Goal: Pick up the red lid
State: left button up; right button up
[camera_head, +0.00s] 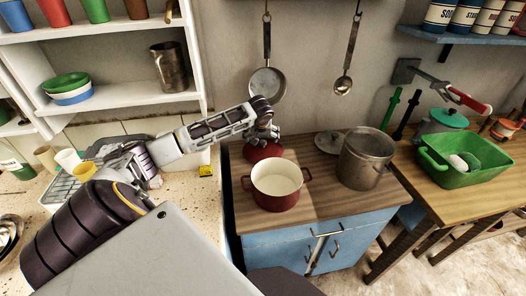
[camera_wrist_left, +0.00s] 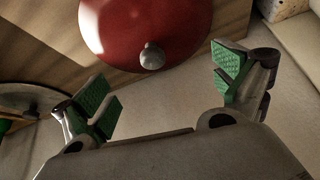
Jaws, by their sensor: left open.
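The red lid (camera_head: 262,153) lies on the wooden top of the blue cabinet, behind the red pot (camera_head: 277,190). In the left wrist view the red lid (camera_wrist_left: 140,25) shows as a dark red disc with a small grey knob (camera_wrist_left: 152,56). My left gripper (camera_head: 266,132) is above the lid and partly covers it in the head view. In the wrist view the left gripper's (camera_wrist_left: 166,82) green-padded fingers are spread wide, and nothing is between them. The knob appears beyond the gap between the fingers. My right gripper is not in view.
A grey metal pot (camera_head: 366,160) stands right of the red pot, with a metal lid (camera_head: 328,143) behind it. A pan (camera_head: 267,82) and ladle (camera_head: 343,85) hang on the wall above. A green basin (camera_head: 462,165) stands at right. The cabinet's front right corner is clear.

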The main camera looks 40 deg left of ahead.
aim_at(263, 142)
pick_arm(q)
jog(key=shift+w+f, duration=0.3)
jog(key=shift+f, duration=0.4)
jog(key=x, duration=0.2)
jog(key=shift+w+f, duration=0.15)
jog(key=shift+f, duration=0.2)
jog(key=shift+w+a+f, duration=0.15)
jog(key=shift+w+f, duration=0.05)
jog(key=shift+f, duration=0.3)
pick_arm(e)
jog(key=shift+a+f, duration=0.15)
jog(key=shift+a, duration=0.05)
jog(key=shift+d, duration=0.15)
